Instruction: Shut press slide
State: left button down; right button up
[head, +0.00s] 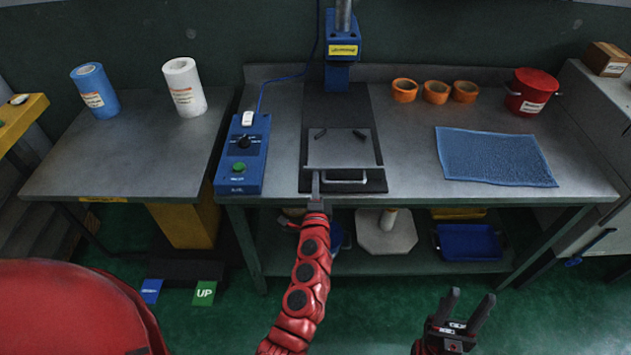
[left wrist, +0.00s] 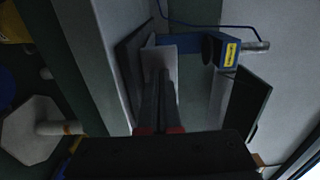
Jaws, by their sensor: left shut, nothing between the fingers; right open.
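The press slide (head: 340,150) is a grey plate with two dark bars on it and a bar handle (head: 347,181) on its front edge. It lies on the dark press base (head: 336,104), near the bench's front edge and forward of the blue press head (head: 342,48). My left gripper (head: 316,178) is shut and empty at the left end of the slide's front edge, beside the handle. In the left wrist view its fingers (left wrist: 158,97) point at the grey slide plate; contact cannot be told. My right gripper (head: 464,308) is open and empty, low in front of the bench.
A blue control box (head: 243,153) with a green button stands left of the press. Orange rings (head: 436,92), a red pot (head: 531,91) and a blue cloth (head: 494,156) are to the right. White and blue rolls (head: 184,88) stand on the left table.

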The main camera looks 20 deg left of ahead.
aim_at(316, 170)
pick_arm(q)
jog(key=shift+w, duration=0.4)
jog(key=b+x, duration=0.1)
jog(key=x, duration=0.3)
jog(key=shift+s, duration=0.25)
